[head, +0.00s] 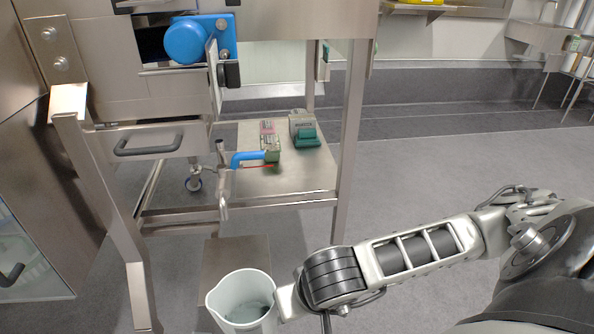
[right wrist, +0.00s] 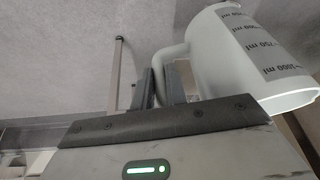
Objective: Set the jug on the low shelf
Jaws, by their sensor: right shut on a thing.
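A white measuring jug (head: 237,284) with its open top up is at the bottom of the head view. My right gripper (head: 287,303) is beside it, on its right. In the right wrist view the fingers (right wrist: 163,84) are shut on the jug's handle (right wrist: 171,54), and the jug's body (right wrist: 245,60) shows printed volume marks. The steel low shelf (head: 306,182) under the machine frame lies ahead of the jug, beyond it. My left gripper is not in view.
A green-and-grey box (head: 304,131), small packs (head: 267,138) and a blue-handled valve pipe (head: 249,157) occupy or overlap the shelf's back and middle. A small steel platform (head: 232,259) stands low behind the jug. A frame leg (head: 349,140) bounds the shelf's right side. Floor at right is clear.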

